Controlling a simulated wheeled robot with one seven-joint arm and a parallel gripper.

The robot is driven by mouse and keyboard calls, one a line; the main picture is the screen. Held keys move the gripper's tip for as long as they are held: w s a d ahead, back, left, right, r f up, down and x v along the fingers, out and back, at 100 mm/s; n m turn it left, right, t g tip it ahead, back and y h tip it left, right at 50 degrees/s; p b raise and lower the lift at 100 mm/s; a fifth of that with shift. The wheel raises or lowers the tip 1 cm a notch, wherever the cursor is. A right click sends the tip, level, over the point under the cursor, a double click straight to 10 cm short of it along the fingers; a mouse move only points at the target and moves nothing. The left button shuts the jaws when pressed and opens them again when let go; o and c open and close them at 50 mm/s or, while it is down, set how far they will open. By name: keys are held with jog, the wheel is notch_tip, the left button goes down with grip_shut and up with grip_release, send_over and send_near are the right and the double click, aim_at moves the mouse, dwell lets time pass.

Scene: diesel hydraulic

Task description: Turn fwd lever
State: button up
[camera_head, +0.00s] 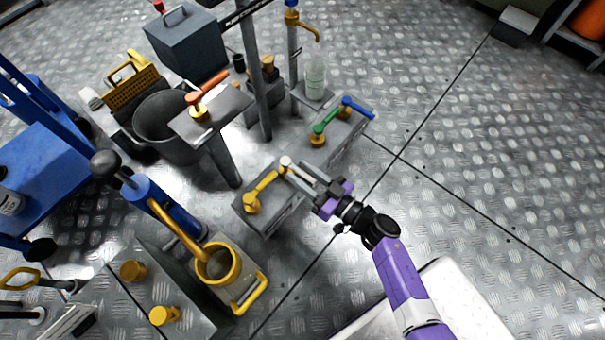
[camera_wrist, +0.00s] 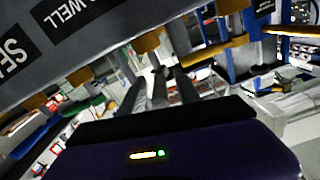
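Several levers stand on a low grey console (camera_head: 272,222): a yellow lever (camera_head: 264,184), a white-ended one (camera_head: 286,161), a green lever (camera_head: 319,129) and a blue lever (camera_head: 357,107). No "fwd" label is readable, so I cannot tell which is the fwd lever. My gripper (camera_head: 292,172) is at the console's middle, beside the white end, with a gap between its fingers. In the wrist view the fingers (camera_wrist: 160,88) point at the console. The yellow lever (camera_wrist: 214,50) is right of them, the green lever (camera_wrist: 85,112) left. Contact is unclear.
An orange-handled lever (camera_head: 207,90) tops a post behind the console. A yellow-rimmed cup fixture (camera_head: 218,264) stands at front left, near a blue pump (camera_head: 165,208). The wrist view shows upside-down label plates (camera_wrist: 65,15). Floor (camera_head: 480,150) is clear at right.

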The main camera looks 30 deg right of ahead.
grip_shut()
dwell(1.4)
